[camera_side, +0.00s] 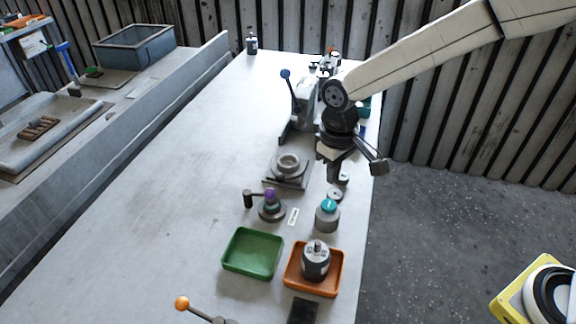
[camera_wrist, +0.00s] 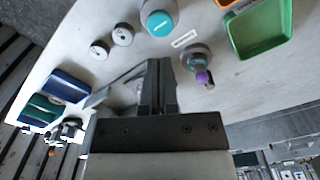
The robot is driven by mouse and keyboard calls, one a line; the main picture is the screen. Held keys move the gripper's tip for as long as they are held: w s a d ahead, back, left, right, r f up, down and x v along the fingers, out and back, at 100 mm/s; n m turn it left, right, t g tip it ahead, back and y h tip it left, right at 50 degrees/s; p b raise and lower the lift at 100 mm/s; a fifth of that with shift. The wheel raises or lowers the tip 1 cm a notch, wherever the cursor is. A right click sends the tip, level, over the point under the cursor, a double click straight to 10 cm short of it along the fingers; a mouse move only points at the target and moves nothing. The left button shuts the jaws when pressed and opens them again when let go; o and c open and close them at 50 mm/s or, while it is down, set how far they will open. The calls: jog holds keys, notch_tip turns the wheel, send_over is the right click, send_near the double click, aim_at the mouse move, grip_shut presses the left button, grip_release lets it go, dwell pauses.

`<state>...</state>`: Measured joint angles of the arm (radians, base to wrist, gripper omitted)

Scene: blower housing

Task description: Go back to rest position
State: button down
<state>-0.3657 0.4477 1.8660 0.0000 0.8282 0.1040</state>
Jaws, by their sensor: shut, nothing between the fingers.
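My gripper (camera_side: 334,176) is at the end of my arm, above the right side of the grey table in the side view. In the wrist view its fingers (camera_wrist: 158,85) are together, with nothing between them. The grey fixture with a round ring (camera_side: 289,165) stands on the table to the left of my gripper. The purple-topped part (camera_side: 270,204) with a side handle and the teal-topped cylinder (camera_side: 328,213) stand nearer the camera. They also show in the wrist view, the purple top (camera_wrist: 202,77) to the right and the teal top (camera_wrist: 159,22) above the fingers.
A green tray (camera_side: 231,262) looks empty. An orange tray (camera_side: 335,285) beside it holds a dark motor-like cylinder (camera_side: 317,262). A press with a blue-knobbed lever (camera_side: 291,92) stands behind my gripper. An orange-knobbed lever (camera_side: 183,303) is at the front. The table's left half is clear.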

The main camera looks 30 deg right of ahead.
jog(key=shift+d, duration=0.15)
jog(key=s+d+f+m+t, duration=0.1)
jog(key=s+d+m+t, duration=0.1)
jog(key=s+d, duration=1)
jog(key=d+m, duration=0.1)
jog(key=d, duration=0.2)
jog(key=shift+s+d+t, duration=0.15)
jog(key=shift+s+t, duration=0.1)
jog(key=shift+t, duration=0.05)
jog(key=c, duration=1.3)
grip_release()
jog(key=shift+f, duration=0.1)
